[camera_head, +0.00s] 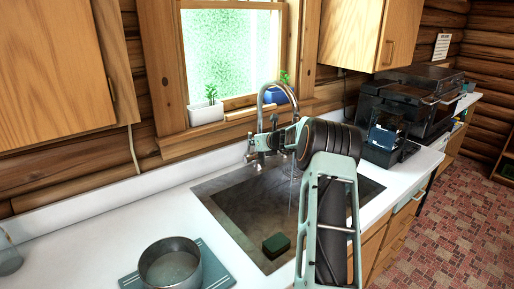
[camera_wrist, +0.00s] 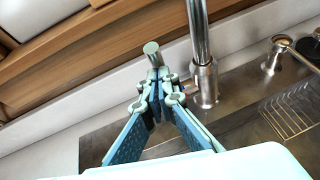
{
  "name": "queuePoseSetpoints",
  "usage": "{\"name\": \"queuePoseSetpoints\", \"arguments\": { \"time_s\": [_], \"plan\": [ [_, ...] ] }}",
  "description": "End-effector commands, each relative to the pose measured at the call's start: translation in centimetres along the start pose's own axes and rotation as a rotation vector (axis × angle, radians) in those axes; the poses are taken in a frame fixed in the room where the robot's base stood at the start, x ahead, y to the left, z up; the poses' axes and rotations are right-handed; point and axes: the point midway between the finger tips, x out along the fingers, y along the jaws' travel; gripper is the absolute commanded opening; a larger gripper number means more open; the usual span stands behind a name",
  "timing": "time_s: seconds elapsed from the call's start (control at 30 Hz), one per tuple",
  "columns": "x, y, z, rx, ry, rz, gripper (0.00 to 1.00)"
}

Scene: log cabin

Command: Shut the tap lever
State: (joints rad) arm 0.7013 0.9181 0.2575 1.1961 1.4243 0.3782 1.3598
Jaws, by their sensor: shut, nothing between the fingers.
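The tap (camera_head: 268,97) is a grey metal gooseneck at the back of the sink, below the window. Its column also stands right of centre in the wrist view (camera_wrist: 201,45). A short grey rod that looks like the tap lever (camera_wrist: 151,48) shows just beyond my fingertips, left of the column; my fingers hide its lower part. My gripper (camera_wrist: 157,82) is shut and empty, close to the lever; I cannot tell whether they touch. In the head view my gripper (camera_head: 260,143) is beside the tap. Thin pale streaks below the spout look like running water.
The sink (camera_head: 228,203) holds a dark green sponge (camera_head: 276,245). A metal pot (camera_head: 170,264) stands on the near counter. Potted plants (camera_head: 206,112) are on the sill. A wire rack (camera_wrist: 288,115) and a small metal fitting (camera_wrist: 275,52) are right of the tap column.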

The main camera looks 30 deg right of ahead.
Motion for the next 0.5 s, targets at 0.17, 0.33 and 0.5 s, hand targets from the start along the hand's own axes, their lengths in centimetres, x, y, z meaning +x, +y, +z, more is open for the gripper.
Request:
{"name": "queuePoseSetpoints", "arguments": {
  "time_s": [0.17, 0.33, 0.5],
  "plan": [
    [0.17, 0.19, 0.78, -0.001, 0.000, 0.001, 0.00],
    [0.42, 0.27, 1.06, 0.000, 0.000, 0.001, 0.00],
    [0.55, 0.32, 1.19, 0.000, 0.000, 0.001, 0.00]
  ]
}}
